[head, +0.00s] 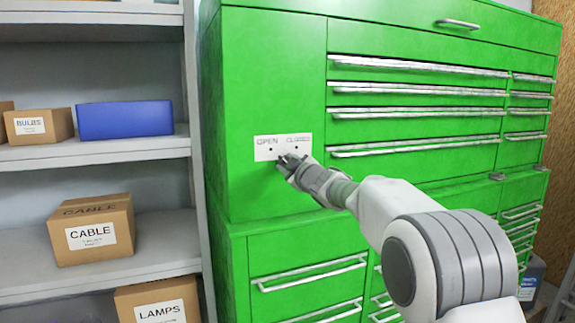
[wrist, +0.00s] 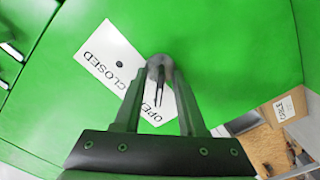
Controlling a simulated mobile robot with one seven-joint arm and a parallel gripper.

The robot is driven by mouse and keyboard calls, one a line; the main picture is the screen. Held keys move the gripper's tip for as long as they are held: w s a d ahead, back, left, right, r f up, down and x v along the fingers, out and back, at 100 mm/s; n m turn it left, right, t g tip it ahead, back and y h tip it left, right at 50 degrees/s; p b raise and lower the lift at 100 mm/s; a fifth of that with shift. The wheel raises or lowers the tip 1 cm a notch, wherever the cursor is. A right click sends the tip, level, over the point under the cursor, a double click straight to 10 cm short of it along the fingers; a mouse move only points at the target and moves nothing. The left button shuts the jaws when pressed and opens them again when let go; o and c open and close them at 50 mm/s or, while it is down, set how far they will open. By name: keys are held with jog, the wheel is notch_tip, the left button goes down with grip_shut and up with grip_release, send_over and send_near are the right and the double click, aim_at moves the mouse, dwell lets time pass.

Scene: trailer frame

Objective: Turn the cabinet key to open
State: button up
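The green cabinet (head: 268,75) carries a white label plate (head: 262,142) reading OPEN on the left and CLOSED on the right, with a small dark dot by each word. The plate also shows tilted in the wrist view (wrist: 97,52). My gripper (head: 288,162) reaches the cabinet front at the plate's lower edge. In the wrist view its fingers (wrist: 160,80) stand apart, either side of a round grey lock and a thin, dark key (wrist: 158,93). White plate shows between fingers and key. Contact at the fingertips cannot be made out. In the head view my gripper hides the key.
Drawers with long metal handles (head: 415,88) lie right of the lock and below it. Grey shelves on the left hold a blue bin (head: 125,119) and cardboard boxes, including CABLE (head: 92,230) and LAMPS (head: 158,302). The panel around the lock is clear.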

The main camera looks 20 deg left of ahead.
jog(key=b+v, duration=0.2)
jog(key=v, duration=1.5)
jog(key=shift+s+d+b, duration=0.15)
jog(key=shift+b, duration=0.25)
